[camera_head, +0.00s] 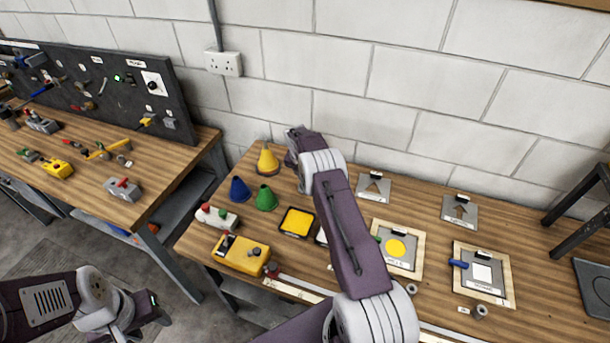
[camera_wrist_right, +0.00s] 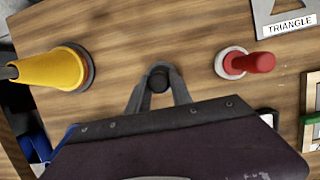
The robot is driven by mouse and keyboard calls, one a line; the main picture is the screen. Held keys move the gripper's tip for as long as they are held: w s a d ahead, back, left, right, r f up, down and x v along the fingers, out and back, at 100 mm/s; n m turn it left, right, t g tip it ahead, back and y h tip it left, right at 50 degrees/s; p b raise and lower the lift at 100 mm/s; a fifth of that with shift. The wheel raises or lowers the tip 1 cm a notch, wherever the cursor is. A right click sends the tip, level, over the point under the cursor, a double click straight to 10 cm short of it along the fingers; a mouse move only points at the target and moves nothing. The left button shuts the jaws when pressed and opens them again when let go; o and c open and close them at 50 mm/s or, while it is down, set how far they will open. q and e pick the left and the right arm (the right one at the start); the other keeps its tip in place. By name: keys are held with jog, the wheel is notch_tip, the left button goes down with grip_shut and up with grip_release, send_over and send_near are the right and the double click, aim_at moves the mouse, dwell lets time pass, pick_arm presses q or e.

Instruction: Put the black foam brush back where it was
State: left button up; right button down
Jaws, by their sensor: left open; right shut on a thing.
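My right gripper (camera_wrist_right: 160,82) is shut on the black foam brush (camera_wrist_right: 159,79). Only the dark round end of the brush shows between the fingers, with a grey rounded rim just behind it. I cannot tell whether the brush is seated in a holder or held above the table. In the head view my own arm hides this gripper and the brush. A red brush (camera_wrist_right: 258,63) stands in a pale round base to the right in the wrist view. My left gripper (camera_head: 140,310) is open and empty over the floor, away from the table.
A yellow pad (camera_head: 297,222), a yellow box (camera_head: 241,255) and several stencils, including the triangle stencil (camera_head: 374,188), lie on the table. The wall is close behind.

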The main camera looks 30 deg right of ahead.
jog(key=shift+f, duration=0.15)
jog(key=c, duration=1.1)
grip_release()
jog(key=shift+c, duration=0.2)
jog(key=shift+r, duration=0.35)
jog(key=shift+a+r, duration=0.15)
jog(key=shift+r, duration=0.2)
jog(key=b+v, duration=0.2)
jog(key=v, duration=0.9)
jog(key=shift+s, duration=0.15)
